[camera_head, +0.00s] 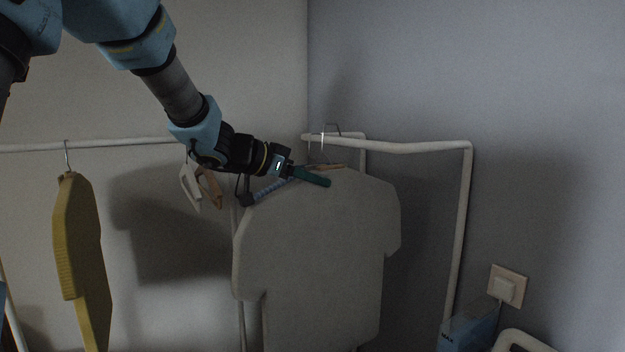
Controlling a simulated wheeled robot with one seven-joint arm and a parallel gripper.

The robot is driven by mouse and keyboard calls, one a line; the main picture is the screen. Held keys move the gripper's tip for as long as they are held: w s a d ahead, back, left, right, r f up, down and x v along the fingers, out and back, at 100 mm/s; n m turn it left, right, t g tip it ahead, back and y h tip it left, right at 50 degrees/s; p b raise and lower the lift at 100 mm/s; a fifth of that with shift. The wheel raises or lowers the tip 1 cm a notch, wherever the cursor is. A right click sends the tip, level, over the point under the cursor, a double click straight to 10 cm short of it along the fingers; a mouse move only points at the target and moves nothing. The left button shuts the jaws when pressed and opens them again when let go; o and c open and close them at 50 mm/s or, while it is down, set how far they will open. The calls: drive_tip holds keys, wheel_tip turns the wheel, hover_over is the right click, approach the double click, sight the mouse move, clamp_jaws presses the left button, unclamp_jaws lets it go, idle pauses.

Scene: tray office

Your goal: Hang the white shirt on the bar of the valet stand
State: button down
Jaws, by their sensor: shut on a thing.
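The white shirt (320,255) hangs upright on a wooden hanger (328,167) in the middle of the head view. My gripper (318,180) reaches in from the upper left and is shut at the hanger, at the top of the shirt. A thin metal hook (332,127) shows just above the pale bar of the stand (410,147). I cannot tell whether the hook touches the bar. The bar runs right from behind the hanger, then bends down as a post. My gripper partly hides the hanger and the shirt's collar.
A yellow garment (82,250) hangs from a white rail (100,146) at left. A white hanger (188,186) and a brown hanger (210,188) hang near my wrist. Walls stand close behind. A blue box (468,330), a wall socket (504,288) and a white tube frame (522,338) are at lower right.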

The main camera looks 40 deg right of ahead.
sight(344, 186)
drive_tip(key=shift+s+d+b, duration=0.15)
drive_tip(key=shift+d+b, duration=0.4)
drive_tip(key=shift+d, duration=1.5)
drive_tip(key=shift+s+d+b, duration=0.1)
drive_tip(key=shift+d+b, duration=0.4)
drive_tip(key=shift+d, duration=1.55)
drive_tip(key=shift+f+b, duration=0.65)
drive_tip(key=shift+f, duration=0.75)
drive_tip(key=shift+c, duration=2)
unclamp_jaws()
drive_tip(key=b+v, duration=0.2)
drive_tip(key=v, duration=0.8)
drive_tip(key=shift+w+a+r, duration=0.1)
drive_tip(key=shift+a, duration=0.3)
